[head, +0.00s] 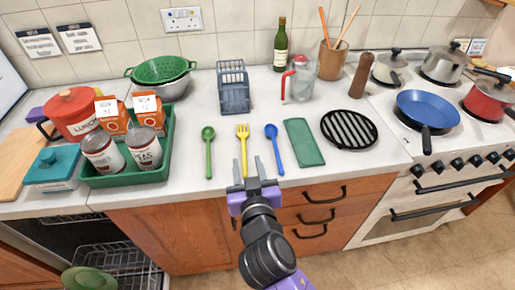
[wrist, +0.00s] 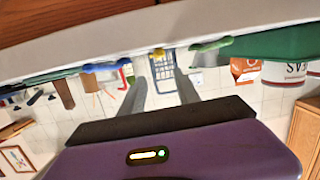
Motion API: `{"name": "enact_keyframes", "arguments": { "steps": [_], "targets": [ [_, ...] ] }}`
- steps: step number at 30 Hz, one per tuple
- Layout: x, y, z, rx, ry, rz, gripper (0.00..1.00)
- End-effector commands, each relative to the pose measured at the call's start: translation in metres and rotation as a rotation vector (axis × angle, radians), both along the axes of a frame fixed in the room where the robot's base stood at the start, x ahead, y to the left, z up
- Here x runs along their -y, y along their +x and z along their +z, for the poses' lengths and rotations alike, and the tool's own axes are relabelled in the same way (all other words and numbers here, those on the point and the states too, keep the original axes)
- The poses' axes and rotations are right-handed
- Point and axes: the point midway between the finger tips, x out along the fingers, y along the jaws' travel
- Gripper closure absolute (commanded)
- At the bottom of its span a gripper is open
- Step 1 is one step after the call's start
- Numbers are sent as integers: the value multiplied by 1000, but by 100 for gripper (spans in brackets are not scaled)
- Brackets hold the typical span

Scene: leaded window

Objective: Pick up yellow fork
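The yellow fork (head: 243,147) lies on the white counter with its tines toward the wall and its handle toward the front edge. A green spoon (head: 208,150) lies to its left and a blue spoon (head: 274,147) to its right. My gripper (head: 254,170) is in front of the counter edge, near the fork's handle end and slightly right of it. Its two fingers are apart with nothing between them. In the wrist view, which looks upside down, the fork (wrist: 157,53) shows as a small yellow shape beyond the open fingers (wrist: 160,80).
A green tray (head: 125,178) with cans and cartons stands left. A green mat (head: 304,142) and black trivet (head: 349,130) lie right. A blue-grey rack (head: 233,88) stands behind the fork. The dishwasher (head: 100,245) is open at lower left.

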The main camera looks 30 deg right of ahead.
Motion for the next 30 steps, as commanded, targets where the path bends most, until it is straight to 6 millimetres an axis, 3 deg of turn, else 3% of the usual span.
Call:
{"name": "enact_keyframes", "arguments": {
  "steps": [5,22,30],
  "targets": [
    [6,3,-4,-4,37,-25,61],
    [20,63,-24,-3,37,-23,61],
    [22,71,-27,-2,38,-21,61]
  ]
}}
